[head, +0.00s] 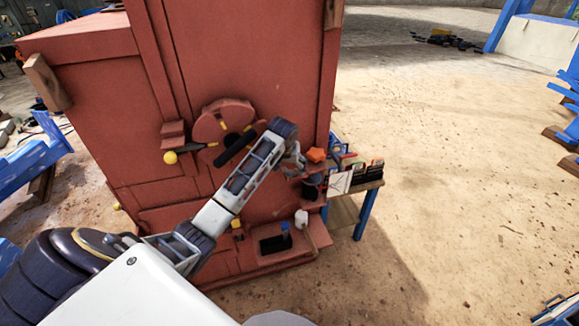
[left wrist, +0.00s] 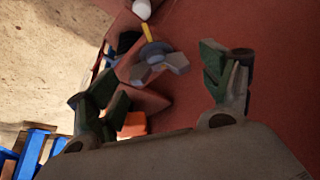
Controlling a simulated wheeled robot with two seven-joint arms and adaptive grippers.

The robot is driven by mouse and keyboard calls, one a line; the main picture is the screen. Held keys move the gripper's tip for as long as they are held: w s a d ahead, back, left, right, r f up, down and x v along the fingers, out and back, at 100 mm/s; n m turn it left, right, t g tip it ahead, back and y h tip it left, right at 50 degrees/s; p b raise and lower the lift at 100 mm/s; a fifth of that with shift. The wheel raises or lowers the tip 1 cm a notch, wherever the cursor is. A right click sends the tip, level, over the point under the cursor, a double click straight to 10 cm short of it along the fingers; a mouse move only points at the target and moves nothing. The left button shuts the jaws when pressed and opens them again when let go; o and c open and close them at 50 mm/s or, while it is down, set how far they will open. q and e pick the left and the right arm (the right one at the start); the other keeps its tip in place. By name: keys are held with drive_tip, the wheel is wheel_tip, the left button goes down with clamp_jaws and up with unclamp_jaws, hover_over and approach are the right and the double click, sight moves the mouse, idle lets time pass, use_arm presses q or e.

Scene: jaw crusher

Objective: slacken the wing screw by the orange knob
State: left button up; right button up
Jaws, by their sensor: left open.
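The orange knob (head: 316,155) sits at the right edge of the red machine, just right of my left gripper (head: 294,161). In the left wrist view the orange knob (left wrist: 133,124) shows low, near the left finger. The wing screw (left wrist: 157,63), grey with spread wings and a bluish middle, lies between and beyond the fingers of my left gripper (left wrist: 152,82). The fingers are wide apart with nothing between their tips, and they look clear of the screw. In the head view I cannot tell the screw from the gripper. My right gripper is not in view.
The red machine (head: 100,110) fills the middle, with a round red disc (head: 212,123) and a yellow ball-ended lever (head: 170,157) on its face. A blue-legged bench (head: 365,212) with small items stands close at its right.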

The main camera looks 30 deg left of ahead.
use_arm(q)
drive_tip(key=c, duration=1)
